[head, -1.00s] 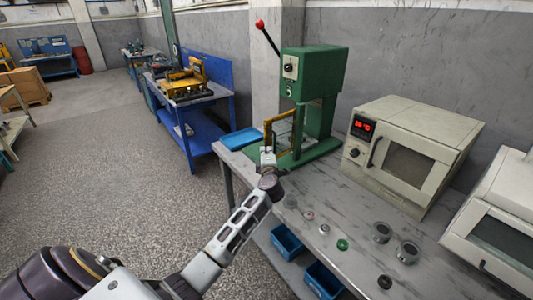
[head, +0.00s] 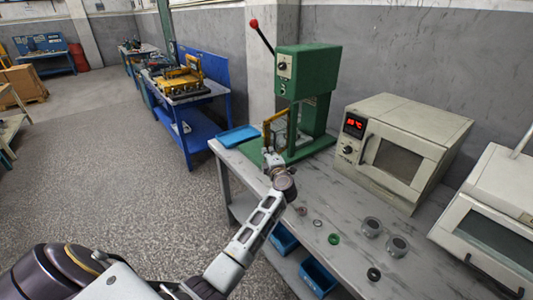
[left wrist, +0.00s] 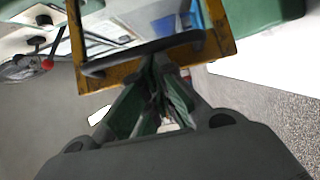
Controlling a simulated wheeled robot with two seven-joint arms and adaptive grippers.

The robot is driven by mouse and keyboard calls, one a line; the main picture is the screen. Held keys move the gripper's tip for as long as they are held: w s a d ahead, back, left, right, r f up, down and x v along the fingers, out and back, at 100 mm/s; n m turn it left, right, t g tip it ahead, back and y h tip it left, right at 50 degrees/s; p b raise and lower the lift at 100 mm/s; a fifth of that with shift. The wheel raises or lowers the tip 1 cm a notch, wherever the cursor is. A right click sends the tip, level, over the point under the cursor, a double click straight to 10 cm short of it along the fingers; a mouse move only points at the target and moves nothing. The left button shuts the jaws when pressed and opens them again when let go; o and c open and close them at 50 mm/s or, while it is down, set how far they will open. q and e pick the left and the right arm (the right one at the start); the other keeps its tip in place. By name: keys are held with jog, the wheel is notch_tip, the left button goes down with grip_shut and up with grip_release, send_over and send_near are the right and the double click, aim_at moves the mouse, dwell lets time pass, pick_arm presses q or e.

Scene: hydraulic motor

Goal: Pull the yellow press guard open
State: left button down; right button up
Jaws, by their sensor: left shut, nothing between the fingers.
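The yellow press guard (head: 267,131) is a framed panel on the front of the green press (head: 304,80). In the left wrist view the guard's yellow frame (left wrist: 222,40) crosses the upper part, with a dark handle bar (left wrist: 140,58) along its lower edge. My left gripper (head: 270,158) is at the guard in the head view. In the left wrist view its fingers (left wrist: 155,75) are shut with tips close to the frame and handle; I cannot tell whether they touch. Nothing is seen between them. My right gripper is not in view.
A cream oven (head: 400,145) stands right of the press, and another cream machine (head: 495,215) beyond it. Several small round parts, including a green ring (head: 334,239), lie on the bench (head: 310,185). A blue tray (head: 238,136) lies left of the press. Floor to the left is free.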

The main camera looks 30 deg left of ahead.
pick_arm(q)
jog(key=shift+d+n+g, duration=0.3)
jog(key=shift+d, duration=0.35)
jog(key=s+d+p, duration=0.1)
jog(key=s+d, duration=0.3)
jog(key=d, duration=0.6)
jog(key=shift+s+d, duration=0.35)
jog(key=shift+d, duration=0.05)
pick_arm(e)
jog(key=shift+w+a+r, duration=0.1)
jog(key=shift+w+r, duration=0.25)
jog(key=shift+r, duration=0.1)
pick_arm(q)
jog(key=shift+w+a, duration=0.1)
jog(key=shift+w, duration=0.05)
jog(key=x, duration=0.7)
jog(key=shift+a+r+y, duration=0.2)
jog(key=shift+a+y, duration=0.1)
jog(key=shift+a, duration=0.1)
dwell(0.5)
